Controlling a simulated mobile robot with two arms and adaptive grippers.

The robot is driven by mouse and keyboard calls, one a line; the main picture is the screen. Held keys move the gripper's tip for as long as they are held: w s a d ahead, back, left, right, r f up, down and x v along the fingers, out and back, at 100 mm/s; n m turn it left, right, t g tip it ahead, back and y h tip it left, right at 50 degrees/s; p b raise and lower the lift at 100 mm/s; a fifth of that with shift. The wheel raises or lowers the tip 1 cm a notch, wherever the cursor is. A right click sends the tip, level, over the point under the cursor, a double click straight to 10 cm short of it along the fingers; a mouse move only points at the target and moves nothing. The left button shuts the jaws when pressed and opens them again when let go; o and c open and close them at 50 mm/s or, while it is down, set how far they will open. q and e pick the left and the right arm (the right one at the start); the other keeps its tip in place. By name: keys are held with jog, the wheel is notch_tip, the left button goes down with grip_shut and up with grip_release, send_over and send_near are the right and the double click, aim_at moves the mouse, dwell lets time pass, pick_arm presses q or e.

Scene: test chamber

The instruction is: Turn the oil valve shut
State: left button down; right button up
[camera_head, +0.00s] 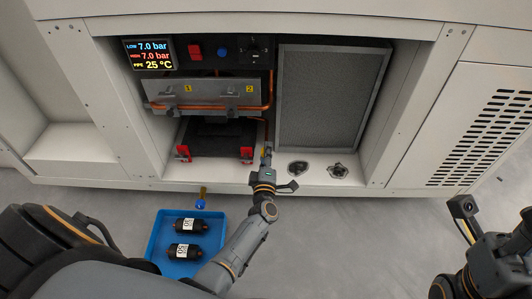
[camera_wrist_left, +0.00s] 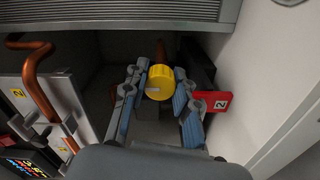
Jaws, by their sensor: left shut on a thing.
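The yellow valve knob (camera_wrist_left: 160,82) sits between the fingers of my left gripper (camera_wrist_left: 158,98) in the left wrist view. The fingers close on it from both sides.
A grey filter panel (camera_head: 330,100) stands right of the gripper. A display (camera_head: 150,53) reads 7.0 bar. A blue tray (camera_head: 153,246) with two black cylinders lies on the floor.

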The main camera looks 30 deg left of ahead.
pick_arm(q)
jog(key=c, duration=1)
grip_release()
jog(key=v, duration=0.7)
jog(key=shift+s+d, duration=0.15)
jog(key=shift+s, duration=0.1)
